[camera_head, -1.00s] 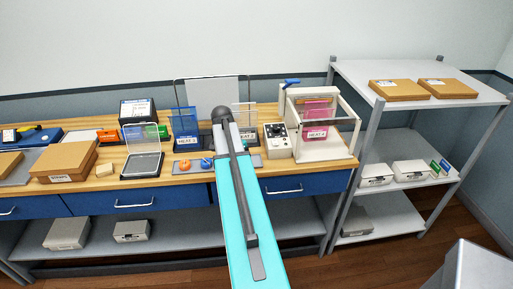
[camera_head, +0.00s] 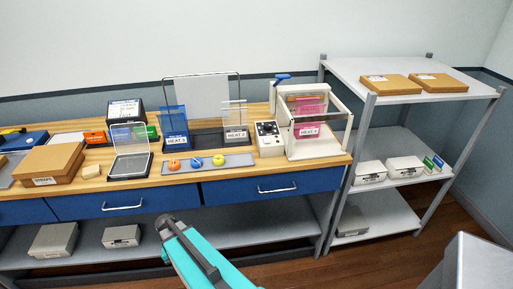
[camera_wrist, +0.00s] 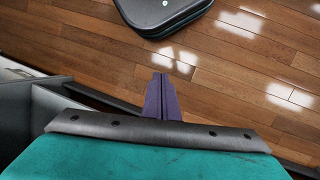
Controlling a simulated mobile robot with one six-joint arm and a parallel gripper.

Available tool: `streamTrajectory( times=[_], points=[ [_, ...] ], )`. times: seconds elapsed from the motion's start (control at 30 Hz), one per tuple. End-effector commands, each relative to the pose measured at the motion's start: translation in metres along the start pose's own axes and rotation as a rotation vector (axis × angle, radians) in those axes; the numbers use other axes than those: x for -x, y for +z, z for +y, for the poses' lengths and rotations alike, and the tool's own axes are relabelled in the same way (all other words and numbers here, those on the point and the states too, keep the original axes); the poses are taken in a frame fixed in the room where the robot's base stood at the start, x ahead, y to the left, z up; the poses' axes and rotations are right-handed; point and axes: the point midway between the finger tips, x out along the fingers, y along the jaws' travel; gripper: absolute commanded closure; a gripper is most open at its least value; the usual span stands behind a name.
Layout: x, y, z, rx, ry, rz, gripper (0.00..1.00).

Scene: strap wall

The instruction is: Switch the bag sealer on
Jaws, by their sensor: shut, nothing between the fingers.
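A white machine (camera_head: 292,151) stands at the right end of the wooden workbench, with an open frame, a clear front panel, pink sheets (camera_head: 309,107) inside and a blue lever (camera_head: 281,77) on top. A small white control box (camera_head: 268,139) with a dark dial face sits against its left side. I take these to be the bag sealer; its switch setting is too small to tell. My gripper (camera_wrist: 162,94) shows in the wrist view with its dark purple fingers together, empty, above the wooden floor. In the head view only my teal arm shows, below the bench front, apart from the sealer.
A clear-lidded tray (camera_head: 131,165) and cardboard box (camera_head: 47,164) lie further left. A shelf rack (camera_head: 415,73) stands right.

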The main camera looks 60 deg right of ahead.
Motion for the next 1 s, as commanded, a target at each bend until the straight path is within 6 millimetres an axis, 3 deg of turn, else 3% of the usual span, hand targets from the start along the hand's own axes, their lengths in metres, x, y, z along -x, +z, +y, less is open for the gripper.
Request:
streamTrajectory(
  times=[0.03,0.3,0.6,0.8,1.0],
  points=[
    [-0.019,0.016,-0.009,0.05,0.008,-0.015,1.0],
    [-0.093,0.085,-0.04,0.302,0.035,-0.076,1.0],
    [-0.164,0.159,-0.049,0.552,0.064,-0.146,1.0],
    [-0.186,0.185,-0.047,0.643,0.075,-0.171,1.0],
    [-0.19,0.191,-0.046,0.663,0.076,-0.176,1.0]
  ],
)
